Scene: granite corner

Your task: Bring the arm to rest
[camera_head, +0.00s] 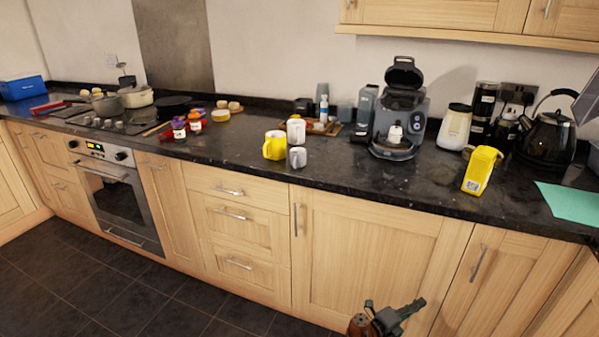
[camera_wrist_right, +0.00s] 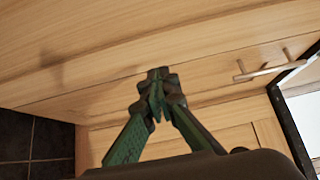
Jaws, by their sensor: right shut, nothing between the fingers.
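My right gripper (camera_head: 393,315) shows at the bottom edge of the head view, low in front of the wooden cabinet doors and below the counter. In the right wrist view its green fingers (camera_wrist_right: 155,90) meet at the tips, shut with nothing between them. Wooden cabinet fronts (camera_wrist_right: 150,50) lie beyond the fingertips. My left gripper is in neither view.
The dark granite counter (camera_head: 330,178) runs above my right gripper. It holds a yellow mug (camera_head: 274,145), a yellow carton (camera_head: 481,170), a coffee machine (camera_head: 399,115) and a black kettle (camera_head: 546,135). Door handles (camera_head: 479,262) stick out. The dark tiled floor (camera_head: 110,290) is clear at left.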

